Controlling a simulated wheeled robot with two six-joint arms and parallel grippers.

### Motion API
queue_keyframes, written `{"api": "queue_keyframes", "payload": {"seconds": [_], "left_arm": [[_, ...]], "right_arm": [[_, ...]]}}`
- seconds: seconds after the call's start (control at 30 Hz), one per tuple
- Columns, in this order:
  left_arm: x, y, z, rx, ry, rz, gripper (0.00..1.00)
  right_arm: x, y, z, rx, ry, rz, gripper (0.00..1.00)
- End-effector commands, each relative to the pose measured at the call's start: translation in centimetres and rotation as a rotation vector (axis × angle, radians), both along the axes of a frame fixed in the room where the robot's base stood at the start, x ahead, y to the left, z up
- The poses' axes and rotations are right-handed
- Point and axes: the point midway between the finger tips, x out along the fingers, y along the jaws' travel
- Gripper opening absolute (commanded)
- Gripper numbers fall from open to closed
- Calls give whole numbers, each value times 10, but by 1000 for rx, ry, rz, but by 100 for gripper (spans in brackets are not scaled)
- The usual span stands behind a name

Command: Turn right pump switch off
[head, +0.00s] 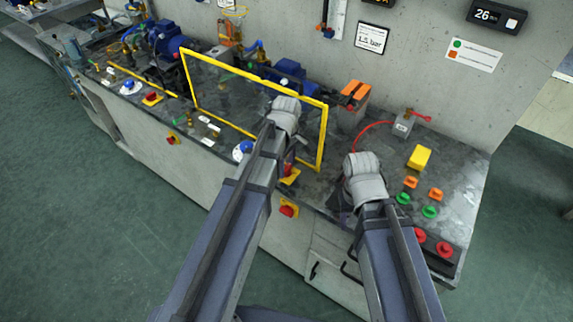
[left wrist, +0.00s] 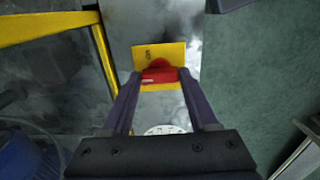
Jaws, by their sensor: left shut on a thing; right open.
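The right pump switch is a red knob (left wrist: 160,66) on a yellow plate (left wrist: 148,54). In the head view its yellow plate (head: 291,178) shows on the bench top near the front edge, partly hidden by my left arm. My left gripper (left wrist: 158,76) is shut on the red knob, with one finger on each side of it; it also shows in the head view (head: 290,164). The knob's exact angle is hard to tell. My right gripper (head: 338,203) is open above the bench front, its fingers mostly hidden behind its wrist.
A yellow-framed clear guard (head: 323,140) stands just behind my left gripper. A blue-and-white valve (head: 242,150) is left of the switch. Another red-and-yellow switch (head: 288,209) is on the bench front. Coloured buttons (head: 430,211) and a yellow block (head: 419,157) lie to the right.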

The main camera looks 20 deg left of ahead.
Motion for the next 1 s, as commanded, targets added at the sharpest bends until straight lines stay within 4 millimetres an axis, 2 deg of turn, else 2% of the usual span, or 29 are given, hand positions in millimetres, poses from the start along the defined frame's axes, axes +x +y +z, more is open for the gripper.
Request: {"api": "queue_keyframes", "payload": {"seconds": [0.3,0.33,0.57,1.0], "left_arm": [[0,0,0,0,0,6,4],[0,0,0,0,0,6,62],[0,0,0,0,0,4,88],[0,0,6,0,0,3,90]], "right_arm": [[0,0,0,0,0,0,50],[0,0,0,0,0,0,50],[0,0,0,0,0,0,50],[0,0,6,0,0,0,50]]}}
